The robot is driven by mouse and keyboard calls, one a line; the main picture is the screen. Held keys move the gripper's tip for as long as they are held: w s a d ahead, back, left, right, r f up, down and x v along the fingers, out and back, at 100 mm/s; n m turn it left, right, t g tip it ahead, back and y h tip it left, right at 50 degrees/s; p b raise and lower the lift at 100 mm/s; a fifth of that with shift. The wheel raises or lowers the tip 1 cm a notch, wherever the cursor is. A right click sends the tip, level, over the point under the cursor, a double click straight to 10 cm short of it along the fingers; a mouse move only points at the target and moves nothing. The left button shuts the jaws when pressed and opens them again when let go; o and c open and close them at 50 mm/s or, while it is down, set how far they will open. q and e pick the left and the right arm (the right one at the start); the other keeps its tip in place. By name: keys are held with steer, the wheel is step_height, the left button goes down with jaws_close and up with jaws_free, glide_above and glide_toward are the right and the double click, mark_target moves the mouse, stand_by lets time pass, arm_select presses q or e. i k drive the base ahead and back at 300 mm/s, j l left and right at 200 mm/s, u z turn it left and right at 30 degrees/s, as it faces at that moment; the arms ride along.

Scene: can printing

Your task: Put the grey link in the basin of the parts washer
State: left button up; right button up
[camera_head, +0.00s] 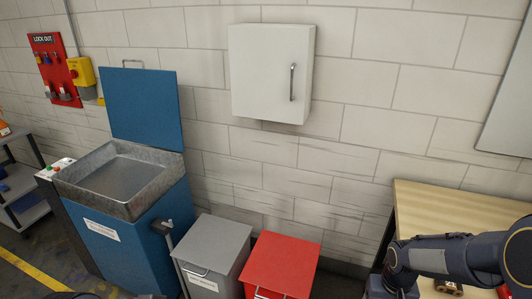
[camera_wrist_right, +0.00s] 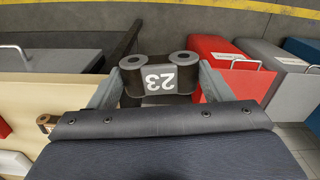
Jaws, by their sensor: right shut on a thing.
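In the head view my right arm comes in from the right over the wooden bench, and the link is not visible there. The blue parts washer (camera_head: 135,243) stands at the left with its blue lid (camera_head: 143,108) raised. Its grey metal basin (camera_head: 120,178) is open and looks empty. My left gripper is not in view.
A grey lidded bin (camera_head: 213,242) and a red lidded bin (camera_head: 281,262) stand between the washer and the wooden bench (camera_head: 440,202). A white cabinet (camera_head: 270,75) hangs on the wall. A red lockout board (camera_head: 50,65) hangs at the far left. A shelf cart (camera_head: 25,190) stands left of the washer.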

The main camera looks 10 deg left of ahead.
mark_target(120, 191)
steer(key=i+j, duration=0.1)
steer(key=j, duration=0.35)
steer(key=i+j+u, duration=0.15)
steer(key=j, duration=0.7)
steer(key=i+j+u, duration=0.15)
steer(key=j, duration=0.25)
steer(key=i+j, duration=0.2)
steer(key=j, duration=0.2)
steer(key=i+j+u, duration=0.15)
steer(key=j, duration=0.25)
steer(key=i+j, duration=0.1)
steer(key=j, duration=0.3)
steer(key=i+j+u, duration=0.15)
steer(key=j, duration=0.25)
steer(key=i+j, duration=0.15)
steer(key=j, duration=0.25)
steer(key=i+j+u, duration=0.15)
steer(key=j, duration=0.25)
steer(key=i+u, duration=0.25)
steer(key=i, duration=0.55)
steer(key=l, duration=0.05)
